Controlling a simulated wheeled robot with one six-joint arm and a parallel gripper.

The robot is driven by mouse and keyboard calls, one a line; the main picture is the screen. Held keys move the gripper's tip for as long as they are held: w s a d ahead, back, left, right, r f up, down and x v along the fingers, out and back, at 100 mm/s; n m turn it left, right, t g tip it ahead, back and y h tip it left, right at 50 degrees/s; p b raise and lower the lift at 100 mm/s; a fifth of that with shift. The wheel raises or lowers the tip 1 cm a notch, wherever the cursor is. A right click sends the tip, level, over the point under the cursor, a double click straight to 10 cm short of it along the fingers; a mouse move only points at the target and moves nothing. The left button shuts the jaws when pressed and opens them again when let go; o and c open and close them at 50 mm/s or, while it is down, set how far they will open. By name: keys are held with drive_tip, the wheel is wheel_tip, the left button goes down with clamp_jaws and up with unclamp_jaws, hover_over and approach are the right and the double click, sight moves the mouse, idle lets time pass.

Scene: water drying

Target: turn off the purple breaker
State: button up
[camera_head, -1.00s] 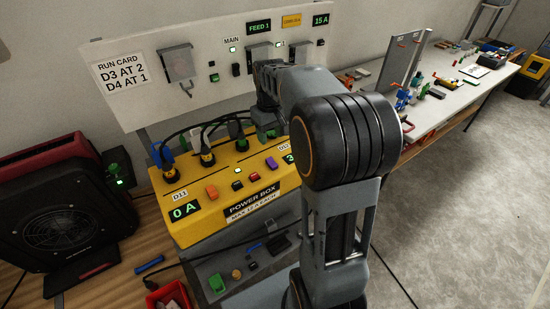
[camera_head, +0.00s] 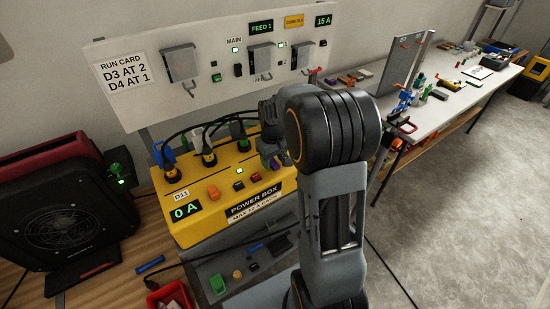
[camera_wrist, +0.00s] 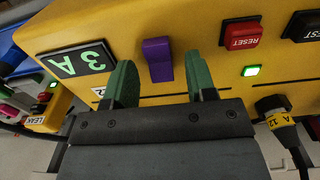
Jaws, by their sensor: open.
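The purple breaker (camera_wrist: 158,60) is a rocker on the face of the yellow power box (camera_wrist: 130,25), between a 3 A display and a red RESET button in the wrist view. My gripper (camera_wrist: 161,80) is open and empty, with one green fingertip on either side of the breaker. I cannot tell whether the fingertips touch the box face. In the head view my gripper (camera_head: 268,150) is over the right part of the power box (camera_head: 185,232), and my arm hides much of that end.
The red RESET button (camera_wrist: 241,34), a lit green lamp (camera_wrist: 250,71) and a plug marked 12 (camera_wrist: 276,117) are beside the gripper. An orange breaker (camera_head: 213,193) is farther left. A white panel (camera_head: 125,110) with switches stands behind. A black fan (camera_head: 55,230) is at left.

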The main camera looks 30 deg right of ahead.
drive_tip(key=c, duration=0.9)
drive_tip(key=g+p, duration=0.1)
drive_tip(key=p, duration=0.2)
drive_tip(key=shift+w+r, duration=0.15)
drive_tip(key=shift+r, duration=0.25)
drive_tip(key=shift+w+f+g+p, duration=0.2)
drive_tip(key=shift+f+g+p, duration=0.15)
drive_tip(key=shift+g+p, duration=0.6)
drive_tip(key=o, duration=0.9)
drive_tip(key=v, duration=1.3)
drive_tip(key=shift+a+r+b, duration=0.25)
drive_tip(key=shift+r+b, duration=0.1)
drive_tip(key=shift+b, duration=0.05)
